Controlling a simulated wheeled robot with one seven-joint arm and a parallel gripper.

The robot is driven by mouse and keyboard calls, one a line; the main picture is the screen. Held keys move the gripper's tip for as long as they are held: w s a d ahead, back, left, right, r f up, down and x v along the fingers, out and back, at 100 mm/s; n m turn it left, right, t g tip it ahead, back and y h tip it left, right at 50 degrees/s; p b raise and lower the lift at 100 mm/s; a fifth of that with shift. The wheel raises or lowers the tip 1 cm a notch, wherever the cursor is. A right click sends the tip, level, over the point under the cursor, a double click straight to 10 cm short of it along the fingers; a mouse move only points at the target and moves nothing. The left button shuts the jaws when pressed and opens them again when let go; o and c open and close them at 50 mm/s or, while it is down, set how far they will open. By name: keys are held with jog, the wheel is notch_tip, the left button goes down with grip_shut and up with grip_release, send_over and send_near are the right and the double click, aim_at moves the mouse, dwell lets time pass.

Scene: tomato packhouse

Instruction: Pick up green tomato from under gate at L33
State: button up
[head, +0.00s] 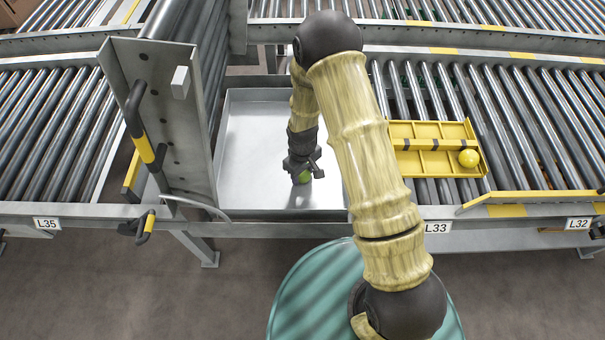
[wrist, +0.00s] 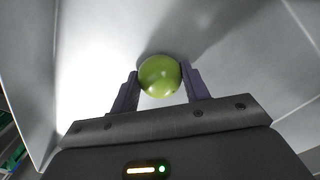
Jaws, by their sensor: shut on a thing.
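The green tomato (wrist: 160,76) sits between the two fingers of my gripper (wrist: 160,88), which is shut on it, in the wrist view. In the head view my gripper (head: 302,173) points down into a pale metal tray (head: 250,135) in the gap between conveyor sections, and part of the green tomato (head: 304,177) shows at its fingers. I cannot tell whether the tomato touches the tray floor. The gate (head: 165,120) stands raised at the left of the tray. The L33 label (head: 437,227) is on the front rail, right of my arm.
A yellow divided tray (head: 435,165) with a yellow tomato (head: 468,158) lies on the rollers at the right. The gate's upright panel and black-and-yellow handle (head: 143,128) bound the left side. The metal tray's floor is otherwise clear.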

jog(key=shift+r, duration=0.1)
notch_tip(320, 180, up, 10)
jog(key=p, duration=0.4)
